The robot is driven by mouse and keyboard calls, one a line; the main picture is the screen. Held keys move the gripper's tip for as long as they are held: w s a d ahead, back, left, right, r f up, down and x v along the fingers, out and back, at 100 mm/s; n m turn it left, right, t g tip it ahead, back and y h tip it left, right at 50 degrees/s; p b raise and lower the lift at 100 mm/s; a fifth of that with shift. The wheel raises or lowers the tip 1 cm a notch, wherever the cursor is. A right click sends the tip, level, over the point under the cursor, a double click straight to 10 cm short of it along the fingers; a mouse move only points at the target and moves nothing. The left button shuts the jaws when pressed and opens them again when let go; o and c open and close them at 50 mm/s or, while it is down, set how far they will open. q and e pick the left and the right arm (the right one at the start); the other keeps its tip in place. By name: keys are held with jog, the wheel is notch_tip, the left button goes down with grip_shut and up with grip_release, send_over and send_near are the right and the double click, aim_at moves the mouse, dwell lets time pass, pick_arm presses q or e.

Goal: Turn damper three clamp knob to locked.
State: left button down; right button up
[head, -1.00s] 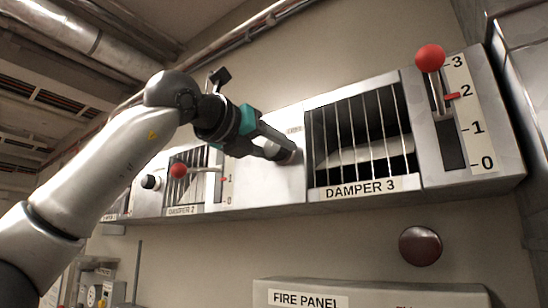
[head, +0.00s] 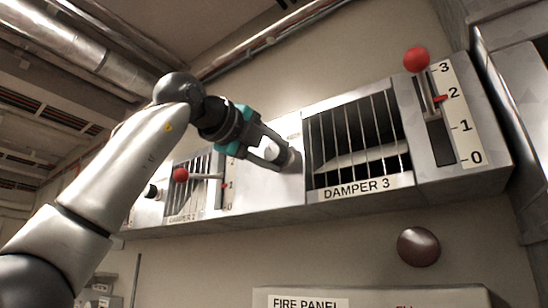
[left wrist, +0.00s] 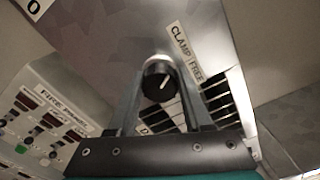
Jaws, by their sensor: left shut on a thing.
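My left gripper (head: 284,158) is shut on the knob, which sits on the panel left of the DAMPER 3 grille (head: 355,140). In the head view the fingers mostly hide the knob. My right gripper is not in view.
The damper 3 lever with a red ball (head: 416,59) stands near the top of its 0–3 scale. The damper 2 red ball (head: 180,174) is at left. A dark red round button (head: 418,246) and the fire panel (head: 370,294) are below.

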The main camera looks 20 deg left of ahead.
pick_arm(q)
jog(key=shift+n+b, duration=0.35)
jog(key=shift+n, duration=1.25)
jog(key=shift+c, duration=1.7)
grip_release()
jog(key=b+v, duration=0.4)
jog(key=v, duration=1.1)
jog(key=shift+s, duration=0.15)
